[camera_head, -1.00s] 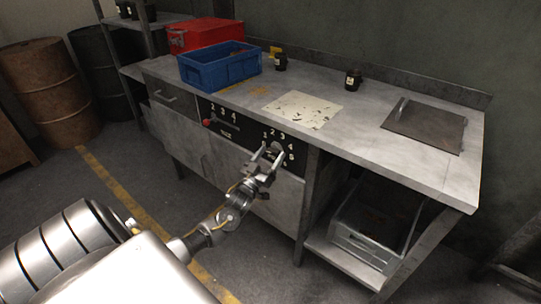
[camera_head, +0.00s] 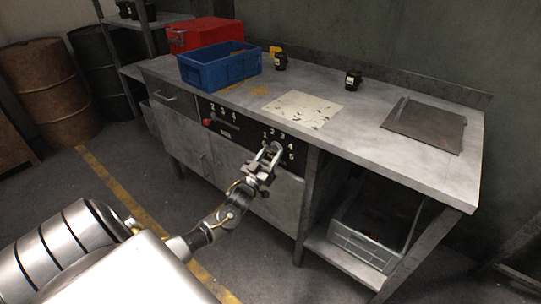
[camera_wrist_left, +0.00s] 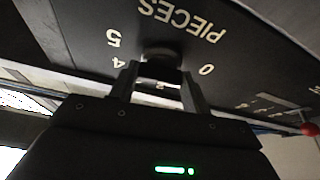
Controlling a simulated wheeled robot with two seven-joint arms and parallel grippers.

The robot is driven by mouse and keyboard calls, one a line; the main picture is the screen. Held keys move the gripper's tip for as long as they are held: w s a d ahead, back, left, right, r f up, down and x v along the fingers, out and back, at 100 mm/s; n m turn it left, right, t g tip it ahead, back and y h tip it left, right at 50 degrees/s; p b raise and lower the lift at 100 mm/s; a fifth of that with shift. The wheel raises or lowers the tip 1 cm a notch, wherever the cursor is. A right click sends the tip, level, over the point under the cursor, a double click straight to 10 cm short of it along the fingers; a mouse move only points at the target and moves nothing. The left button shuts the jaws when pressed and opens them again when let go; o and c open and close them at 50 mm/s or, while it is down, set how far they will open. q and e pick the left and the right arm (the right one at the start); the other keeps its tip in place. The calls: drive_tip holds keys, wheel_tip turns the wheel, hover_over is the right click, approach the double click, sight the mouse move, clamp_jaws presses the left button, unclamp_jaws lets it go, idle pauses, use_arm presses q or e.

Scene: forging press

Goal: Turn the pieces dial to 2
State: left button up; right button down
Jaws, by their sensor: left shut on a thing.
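The pieces dial (camera_wrist_left: 160,55) is a dark round knob on the black front panel of the bench. Pale numbers stand around it, and the word PIECES shows upside down in the left wrist view. My left gripper (camera_head: 270,151) reaches the panel from the front. In the left wrist view its two fingers (camera_wrist_left: 161,80) stand on either side of the dial, and it is shut on it. The 0, 4 and 5 are readable there; other marks are partly hidden by the gripper. The dial's pointer cannot be made out. My right gripper is not in view.
On the bench top are a blue crate (camera_head: 222,72), a red box (camera_head: 205,32), a pale sheet (camera_head: 303,109) and a flat metal plate (camera_head: 425,120). A grey crate (camera_head: 365,245) sits on the lower shelf.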

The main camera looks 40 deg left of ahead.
use_arm(q)
drive_tip(key=shift+o, duration=0.2)
drive_tip(key=m+h, duration=0.3)
drive_tip(key=m, duration=0.2)
drive_tip(key=shift+a, duration=0.1)
drive_tip(key=m+g+h, duration=0.1)
drive_tip(key=m+h, duration=0.1)
drive_tip(key=m, duration=0.3)
drive_tip(key=m+g+h+p, duration=0.1)
drive_tip(key=m+h, duration=0.1)
drive_tip(key=m, duration=0.3)
drive_tip(key=shift+a+r, duration=0.1)
drive_tip(key=shift+a, duration=0.1)
drive_tip(key=shift+m+g+h+p, duration=0.35)
drive_tip(key=shift+m+g, duration=0.2)
drive_tip(key=shift+m, duration=0.9)
drive_tip(key=shift+m+g+h+p, duration=0.25)
drive_tip(key=shift+m+g+h, duration=0.25)
drive_tip(key=shift+m, duration=0.95)
drive_tip(key=shift+c, duration=0.2)
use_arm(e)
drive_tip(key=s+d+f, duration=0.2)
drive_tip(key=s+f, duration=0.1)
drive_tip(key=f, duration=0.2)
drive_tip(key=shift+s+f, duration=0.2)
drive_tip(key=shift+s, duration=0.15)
use_arm(q)
drive_tip(key=o, duration=1)
